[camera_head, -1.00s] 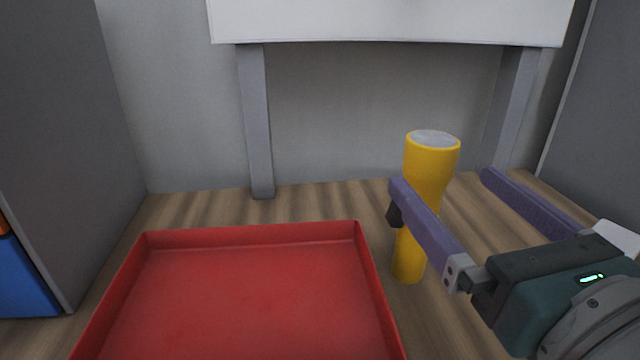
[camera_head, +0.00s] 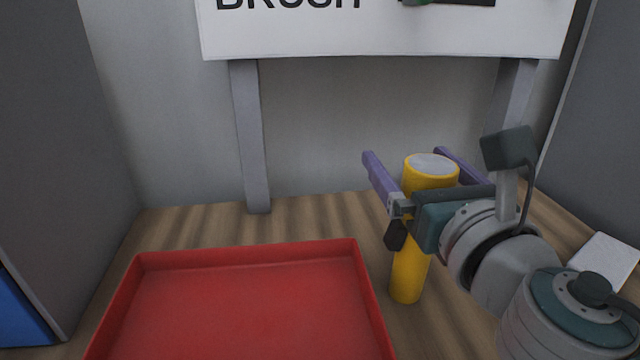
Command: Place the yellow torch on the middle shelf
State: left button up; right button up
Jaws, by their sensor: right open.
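The yellow torch (camera_head: 411,272) stands upright on the wooden surface, right of the red tray, with its pale round end up. My right gripper (camera_head: 407,155) is open, with its two purple fingers on either side of the torch's upper part. The gripper's body covers the middle of the torch. I cannot tell whether either finger touches it. My left gripper is not in view.
A red tray (camera_head: 364,290) lies empty at the front left. A white sign board (camera_head: 300,38) with lettering stands on grey posts at the back. Grey side walls close off left and right. A white flat object (camera_head: 606,258) lies at the right.

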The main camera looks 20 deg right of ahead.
grip_shut()
dwell(0.8)
